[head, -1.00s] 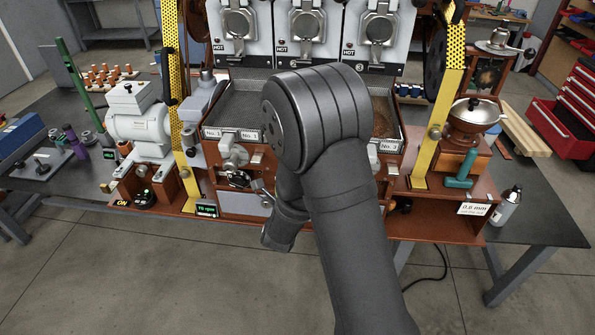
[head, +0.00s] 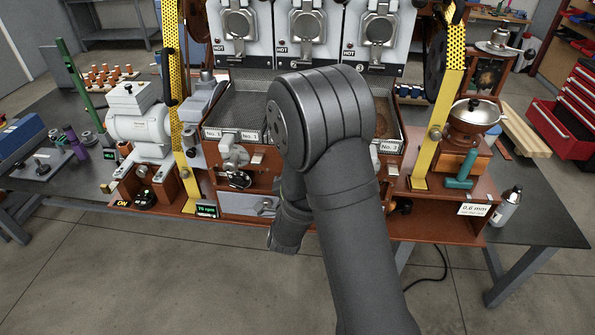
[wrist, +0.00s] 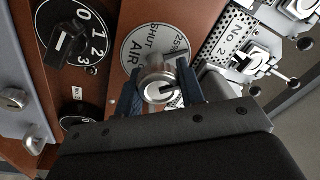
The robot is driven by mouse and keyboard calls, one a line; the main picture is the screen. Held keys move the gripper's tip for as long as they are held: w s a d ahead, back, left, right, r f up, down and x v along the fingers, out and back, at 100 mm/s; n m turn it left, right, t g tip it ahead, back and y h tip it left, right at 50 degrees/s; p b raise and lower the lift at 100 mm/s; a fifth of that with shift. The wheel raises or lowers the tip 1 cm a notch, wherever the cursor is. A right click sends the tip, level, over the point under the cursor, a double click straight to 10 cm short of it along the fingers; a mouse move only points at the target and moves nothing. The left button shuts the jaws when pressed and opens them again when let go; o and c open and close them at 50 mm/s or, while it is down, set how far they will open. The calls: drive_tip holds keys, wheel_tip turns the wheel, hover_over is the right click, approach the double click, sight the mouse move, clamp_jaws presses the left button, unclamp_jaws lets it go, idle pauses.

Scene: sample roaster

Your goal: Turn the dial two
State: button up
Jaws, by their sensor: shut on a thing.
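In the wrist view my gripper (wrist: 160,91) is shut on a silver knob (wrist: 158,76) with a dark pointer line. The knob stands in front of a round grey plate (wrist: 140,48) that reads SHUT, AIR and 25%. Left of it is a black dial (wrist: 73,42) marked 0, 1, 2, 3 with a pale pointer bar; my gripper is apart from it. In the head view my arm hides the gripper and the knob it holds.
A plate reading No. 2 (wrist: 233,38) and metal levers (wrist: 258,58) lie close right of my gripper. A silver knob (wrist: 13,99) is at the far left. In the head view a yellow post (head: 428,140) stands right of my arm.

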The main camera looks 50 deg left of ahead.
drive_tip(key=n, duration=0.5)
drive_tip(key=shift+f, duration=0.1)
drive_tip(key=n+g, duration=0.1)
drive_tip(key=n, duration=0.3)
drive_tip(key=shift+y, duration=0.4)
drive_tip(key=n, duration=0.4)
drive_tip(key=shift+s+n+g, duration=0.1)
drive_tip(key=shift+n+g, duration=0.2)
drive_tip(key=shift+n, duration=2)
drive_tip(key=o, duration=1)
drive_tip(key=v, duration=1.7)
drive_tip(key=shift+d, duration=0.15)
